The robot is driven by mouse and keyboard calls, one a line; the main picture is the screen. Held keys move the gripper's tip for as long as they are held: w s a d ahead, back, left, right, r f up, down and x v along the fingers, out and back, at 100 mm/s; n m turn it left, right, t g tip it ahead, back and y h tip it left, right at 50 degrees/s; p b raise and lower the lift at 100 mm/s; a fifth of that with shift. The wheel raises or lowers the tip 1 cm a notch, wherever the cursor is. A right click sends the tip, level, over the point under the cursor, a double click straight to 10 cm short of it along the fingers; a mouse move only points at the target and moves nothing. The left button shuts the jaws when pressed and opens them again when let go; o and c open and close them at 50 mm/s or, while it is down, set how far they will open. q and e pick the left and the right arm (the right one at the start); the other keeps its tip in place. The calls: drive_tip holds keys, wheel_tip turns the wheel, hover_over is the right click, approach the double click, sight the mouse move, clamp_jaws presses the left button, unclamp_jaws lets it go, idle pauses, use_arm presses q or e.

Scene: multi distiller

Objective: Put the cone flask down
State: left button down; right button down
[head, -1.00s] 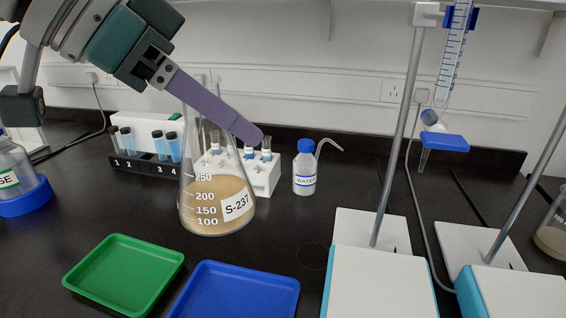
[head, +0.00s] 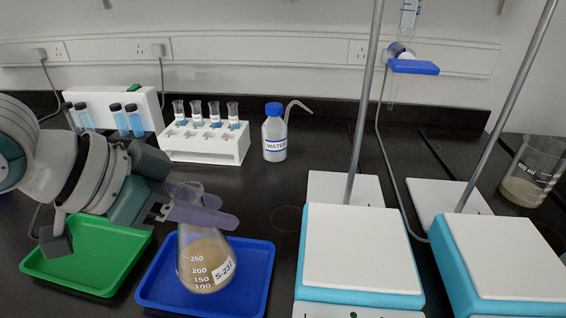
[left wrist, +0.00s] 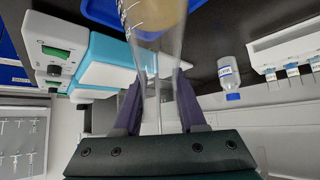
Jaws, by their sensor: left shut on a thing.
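The cone flask (head: 203,262) is clear glass with a tan liquid and an "S-237" label. In the head view it is over the blue tray (head: 256,290), slightly tilted; I cannot tell whether its base touches the tray. My left gripper (head: 203,208), with purple fingers, is shut on the flask's neck. In the left wrist view the flask (left wrist: 155,60) stands out between the two fingers of the left gripper (left wrist: 160,105). My right gripper is not in view.
A green tray (head: 105,283) lies left of the blue one, under my left arm. A white tube rack (head: 225,152) and a water bottle (head: 274,140) stand behind. White-topped stirrer plates (head: 362,250) with stand rods are on the right. A beaker (head: 530,175) stands at far right.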

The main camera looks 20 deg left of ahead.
use_arm(q)
drive_tip(key=shift+f, duration=0.95)
drive_tip(key=shift+f, duration=0.1)
drive_tip(key=shift+c, duration=2.4)
unclamp_jaws()
